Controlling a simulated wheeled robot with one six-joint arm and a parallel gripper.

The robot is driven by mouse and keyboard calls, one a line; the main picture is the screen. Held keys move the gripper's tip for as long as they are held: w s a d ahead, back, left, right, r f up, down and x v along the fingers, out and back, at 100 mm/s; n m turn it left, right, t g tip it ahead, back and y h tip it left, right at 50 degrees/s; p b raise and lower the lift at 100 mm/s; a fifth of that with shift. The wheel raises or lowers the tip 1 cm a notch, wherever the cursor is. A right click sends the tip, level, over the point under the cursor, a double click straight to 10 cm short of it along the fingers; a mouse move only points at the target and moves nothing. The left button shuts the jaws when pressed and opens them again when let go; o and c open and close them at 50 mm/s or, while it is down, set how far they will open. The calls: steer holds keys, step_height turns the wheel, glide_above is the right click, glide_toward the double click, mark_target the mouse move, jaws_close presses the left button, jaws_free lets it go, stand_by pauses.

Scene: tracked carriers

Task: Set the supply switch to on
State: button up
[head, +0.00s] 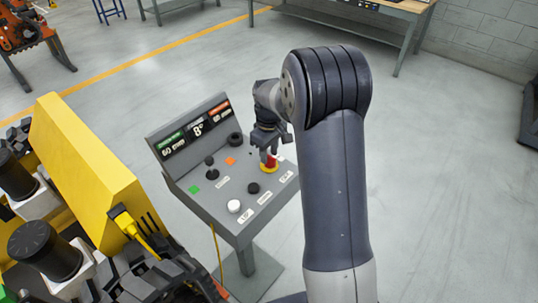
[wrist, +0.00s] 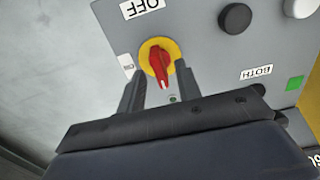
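The supply switch is a red rotary knob on a round yellow plate (wrist: 158,53), on a grey sloped control panel (wrist: 205,52). In the wrist view the red handle points down the picture, towards my gripper, with a small round dark dot just below it. An OFF label (wrist: 142,8) lies above the knob, and a partly hidden label is at its left. In the head view the knob (head: 271,161) is on the right part of the panel. My gripper (wrist: 158,66) is open, its fingers on either side of the handle with gaps showing; contact is not visible.
The panel also bears a black button (wrist: 235,18), a white button (head: 234,206), a black-topped lever (head: 210,161) and a lit display (head: 196,127). A yellow tracked machine (head: 85,165) stands close at left. The floor at right is clear.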

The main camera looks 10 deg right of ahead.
steer(key=shift+f, duration=1.1)
jaws_close()
